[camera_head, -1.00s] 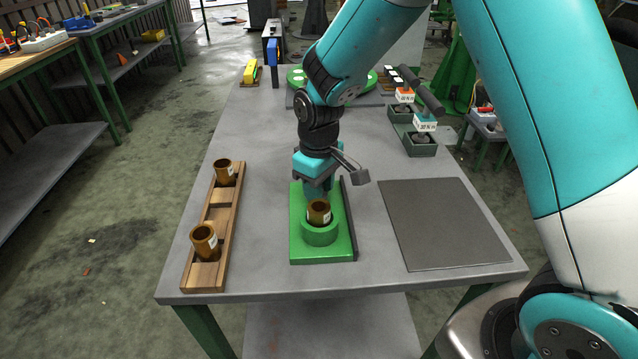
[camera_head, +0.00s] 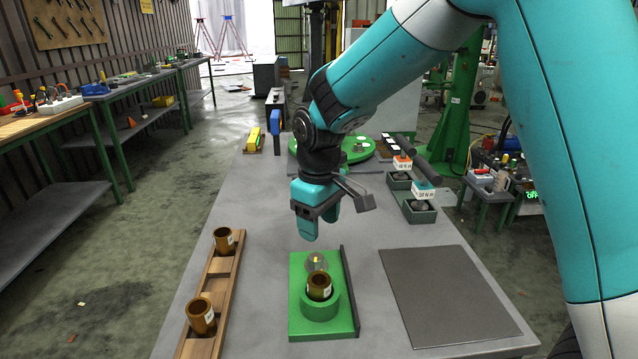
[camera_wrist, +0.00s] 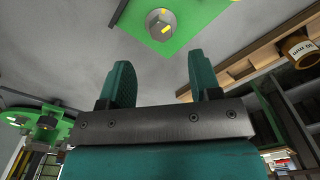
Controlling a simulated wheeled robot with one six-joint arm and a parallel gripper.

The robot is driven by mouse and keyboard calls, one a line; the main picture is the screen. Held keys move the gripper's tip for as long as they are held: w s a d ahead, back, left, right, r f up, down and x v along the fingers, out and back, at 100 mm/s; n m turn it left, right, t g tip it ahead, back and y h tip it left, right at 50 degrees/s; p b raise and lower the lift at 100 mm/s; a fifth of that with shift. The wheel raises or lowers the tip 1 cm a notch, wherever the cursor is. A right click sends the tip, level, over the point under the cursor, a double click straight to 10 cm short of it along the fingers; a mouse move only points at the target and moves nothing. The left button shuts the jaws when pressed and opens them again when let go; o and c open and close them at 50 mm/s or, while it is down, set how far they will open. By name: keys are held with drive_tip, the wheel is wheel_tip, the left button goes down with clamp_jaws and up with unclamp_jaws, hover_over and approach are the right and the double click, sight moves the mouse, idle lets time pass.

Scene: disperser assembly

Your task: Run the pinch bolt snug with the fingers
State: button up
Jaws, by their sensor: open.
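A bronze bushing (camera_head: 319,285) sits upright in the clamp. My gripper (camera_head: 318,228) is above and behind the bolt, apart from it. In the wrist view my gripper (camera_wrist: 160,65) is open and empty, and the bolt head (camera_wrist: 161,23) shows at the top, beyond the fingertips. How far the bolt is screwed in cannot be told.
A wooden rack (camera_head: 222,275) with two bronze bushings stands at left. A dark mat (camera_head: 450,295) lies at right. Green bins (camera_head: 417,211) with labelled tools stand at back right. A green round turntable (camera_head: 345,152) is behind my arm. The table between rack and fixture is clear.

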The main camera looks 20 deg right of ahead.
wheel_tip(320, 180, up, 9)
drive_tip(key=shift+f, duration=0.2)
idle(0.4)
